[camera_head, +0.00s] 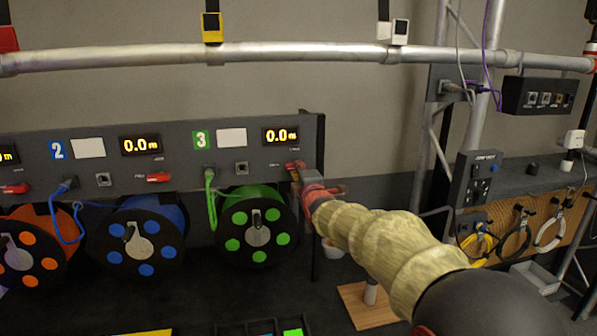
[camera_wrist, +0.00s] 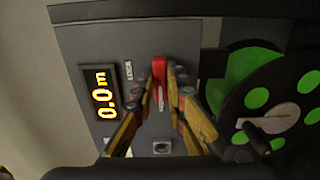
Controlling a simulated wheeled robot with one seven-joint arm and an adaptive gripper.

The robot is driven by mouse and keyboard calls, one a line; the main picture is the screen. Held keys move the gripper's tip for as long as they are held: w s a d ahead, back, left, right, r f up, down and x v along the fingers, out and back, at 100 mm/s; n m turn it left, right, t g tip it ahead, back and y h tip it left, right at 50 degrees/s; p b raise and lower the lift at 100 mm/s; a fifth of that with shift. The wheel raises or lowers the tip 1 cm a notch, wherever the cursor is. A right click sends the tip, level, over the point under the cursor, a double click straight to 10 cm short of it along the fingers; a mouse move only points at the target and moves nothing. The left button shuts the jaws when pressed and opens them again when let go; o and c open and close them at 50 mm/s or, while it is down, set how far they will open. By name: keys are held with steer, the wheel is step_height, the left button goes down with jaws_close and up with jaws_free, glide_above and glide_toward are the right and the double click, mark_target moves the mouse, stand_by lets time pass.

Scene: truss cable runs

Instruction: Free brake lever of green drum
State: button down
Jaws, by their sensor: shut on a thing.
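The green drum (camera_head: 274,222) with a black rim hangs below panel number 3 in the head view. It also shows at the right of the wrist view (camera_wrist: 288,107). Its red brake lever (camera_wrist: 159,68) is on the panel beside the lit 0.0 m display (camera_wrist: 101,94). My gripper (camera_wrist: 165,82) has its fingertips on either side of the lever, shut on it. In the head view my gripper (camera_head: 301,176) is at the panel's right end and the lever's end (camera_head: 291,165) just shows beside it. The lever's exact angle is hard to tell.
A blue drum (camera_head: 147,240) and an orange drum (camera_head: 35,240) hang to the left, with red levers above them. A metal truss pipe (camera_head: 300,53) runs overhead. A shelf with coiled cables (camera_head: 515,240) stands at the right. A wooden board (camera_head: 362,300) lies below.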

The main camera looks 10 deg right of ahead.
steer(key=c, duration=1.9)
jaws_free()
steer(key=shift+o, duration=0.5)
steer(key=shift+s, duration=0.1)
steer(key=s, duration=1.1)
steer(key=shift+s, duration=0.4)
